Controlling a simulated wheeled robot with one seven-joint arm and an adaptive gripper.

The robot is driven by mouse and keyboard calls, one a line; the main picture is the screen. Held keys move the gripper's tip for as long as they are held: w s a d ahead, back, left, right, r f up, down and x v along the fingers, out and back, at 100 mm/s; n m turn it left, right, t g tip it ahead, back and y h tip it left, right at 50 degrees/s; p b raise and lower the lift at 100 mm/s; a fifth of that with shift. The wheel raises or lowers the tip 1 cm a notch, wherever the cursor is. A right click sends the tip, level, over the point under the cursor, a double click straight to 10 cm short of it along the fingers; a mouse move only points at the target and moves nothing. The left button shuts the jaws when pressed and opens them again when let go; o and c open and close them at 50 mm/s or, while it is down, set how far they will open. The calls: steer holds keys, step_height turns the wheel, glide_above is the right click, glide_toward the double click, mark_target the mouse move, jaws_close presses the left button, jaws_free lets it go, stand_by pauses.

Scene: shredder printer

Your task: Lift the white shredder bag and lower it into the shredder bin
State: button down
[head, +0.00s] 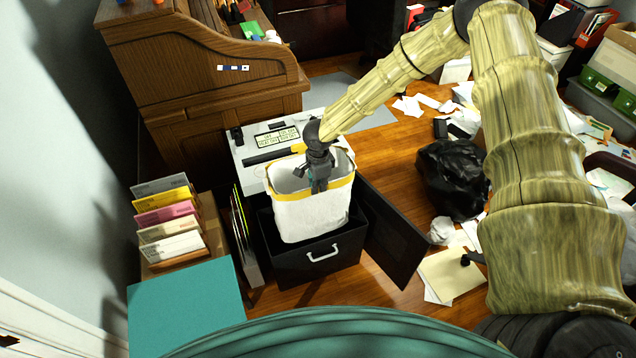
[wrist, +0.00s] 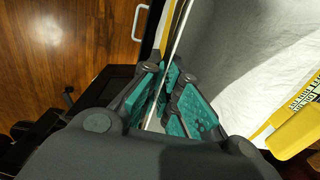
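The white shredder bag (head: 312,215) with a yellow rim stands upright above the black shredder bin (head: 318,262), its lower end at or inside the bin's opening. I cannot tell how deep it sits. My gripper (head: 319,185) is at the bag's near rim. In the wrist view, the teal-padded fingers of my gripper (wrist: 168,105) are closed on the bag's thin wall edge, with the bag's white inside (wrist: 235,60) to the right. The bin's pale handle (wrist: 139,22) shows at the upper left. The shredder (head: 262,150) with its label stands behind the bag.
A black door panel (head: 392,232) stands open right of the bin. Upright folders (head: 243,235) and a teal box (head: 185,305) are close on the left. A black trash bag (head: 452,178) and loose papers lie on the floor to the right. A wooden desk (head: 205,75) stands behind.

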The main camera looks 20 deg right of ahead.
steer(key=b, duration=1)
glide_above(318, 234)
steer(key=shift+f, duration=9.9)
steer(key=shift+w+f+b, duration=0.1)
steer(key=shift+f+b, duration=3.45)
steer(key=shift+f, duration=2.25)
steer(key=shift+f+b, duration=1.2)
steer(key=shift+f, duration=0.35)
steer(key=c, duration=1.6)
jaws_free()
steer(key=shift+o, duration=0.2)
steer(key=shift+r, duration=0.15)
